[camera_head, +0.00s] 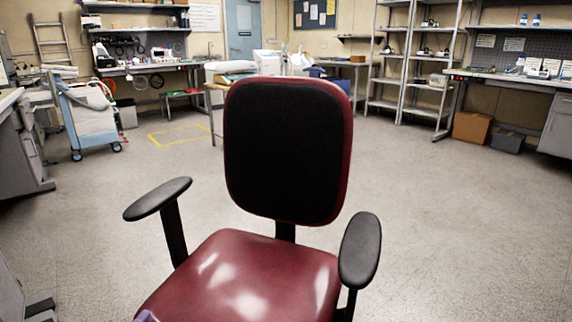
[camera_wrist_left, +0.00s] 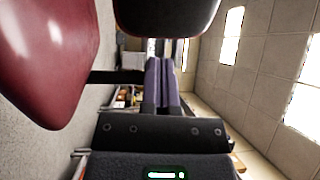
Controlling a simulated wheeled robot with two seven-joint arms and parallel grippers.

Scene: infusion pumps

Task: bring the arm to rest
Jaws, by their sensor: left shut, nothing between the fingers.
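My left gripper (camera_wrist_left: 161,62) shows in the left wrist view as two purple-grey fingers lying together, shut with nothing between them. In the head view only a small tip of the left gripper (camera_head: 147,316) shows at the bottom edge, in front of the chair seat. The rest of that arm is out of the picture. My right gripper is in neither view.
A dark red chair (camera_head: 240,275) with black armrests stands close in front; its seat (camera_wrist_left: 45,55) also fills the left of the wrist view. A blue-and-white cart (camera_head: 90,115) stands at the left. Workbenches and shelves (camera_head: 415,60) line the walls.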

